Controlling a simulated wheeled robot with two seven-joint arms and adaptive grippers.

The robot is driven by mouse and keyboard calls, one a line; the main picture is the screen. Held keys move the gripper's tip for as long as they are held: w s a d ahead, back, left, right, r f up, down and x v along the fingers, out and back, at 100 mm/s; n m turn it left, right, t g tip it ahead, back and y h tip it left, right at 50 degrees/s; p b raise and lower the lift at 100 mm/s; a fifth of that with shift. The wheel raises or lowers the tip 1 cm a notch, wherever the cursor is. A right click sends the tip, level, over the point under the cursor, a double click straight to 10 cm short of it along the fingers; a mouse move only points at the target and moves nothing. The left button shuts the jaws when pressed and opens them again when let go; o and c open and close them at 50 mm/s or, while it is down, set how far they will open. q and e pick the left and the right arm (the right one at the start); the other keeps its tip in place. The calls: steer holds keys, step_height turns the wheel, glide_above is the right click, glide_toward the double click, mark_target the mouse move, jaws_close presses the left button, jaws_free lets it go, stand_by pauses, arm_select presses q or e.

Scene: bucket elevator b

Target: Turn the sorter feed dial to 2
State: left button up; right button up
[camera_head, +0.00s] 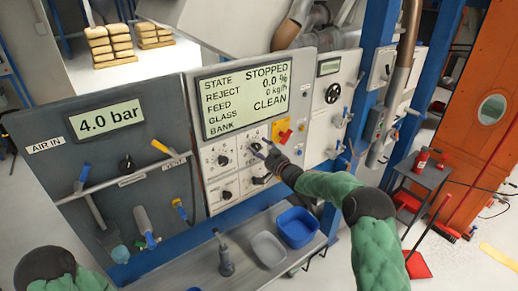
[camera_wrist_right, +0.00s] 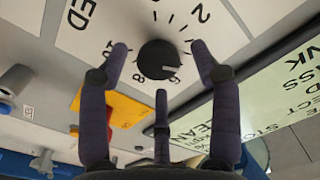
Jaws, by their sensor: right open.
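The feed dial is a round black knob (camera_wrist_right: 158,58) on a white panel with printed digits and ticks around it, seen rotated in the right wrist view. Its pale mark lies at the lower right, near a digit that looks like a 6 or 9. A digit 2 stands at the upper right, and the letters "ED" at the upper left. My right gripper (camera_wrist_right: 160,62) is open, its fingers spread around the dial with visible gaps. In the head view the right gripper (camera_head: 268,152) partly covers the dial (camera_head: 256,148). My left gripper is out of view.
A display (camera_head: 246,97) reads STOPPED, feed 0 kg/h. Other knobs (camera_head: 222,160) share the panel. A yellow plate with a red part (camera_head: 281,131) is close beside the dial. Below, a shelf holds a blue bin (camera_head: 297,230) and a grey bin (camera_head: 268,249).

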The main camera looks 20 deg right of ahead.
steer(key=shift+w+a, duration=0.25)
steer(key=shift+w, duration=0.25)
steer(key=c, duration=1.1)
steer(key=shift+r, duration=0.1)
steer(key=shift+n+b, duration=0.5)
steer(key=shift+b, duration=0.3)
steer(key=n+b, duration=0.5)
steer(key=b, duration=0.1)
steer(key=shift+n+b, duration=0.35)
steer(key=shift+n, duration=0.05)
steer(key=shift+a+r+n+b, duration=0.1)
steer(key=shift+a+n+b, duration=0.05)
steer(key=shift+n+b, duration=1.55)
steer(key=shift+s+n, duration=0.1)
steer(key=shift+n, duration=0.2)
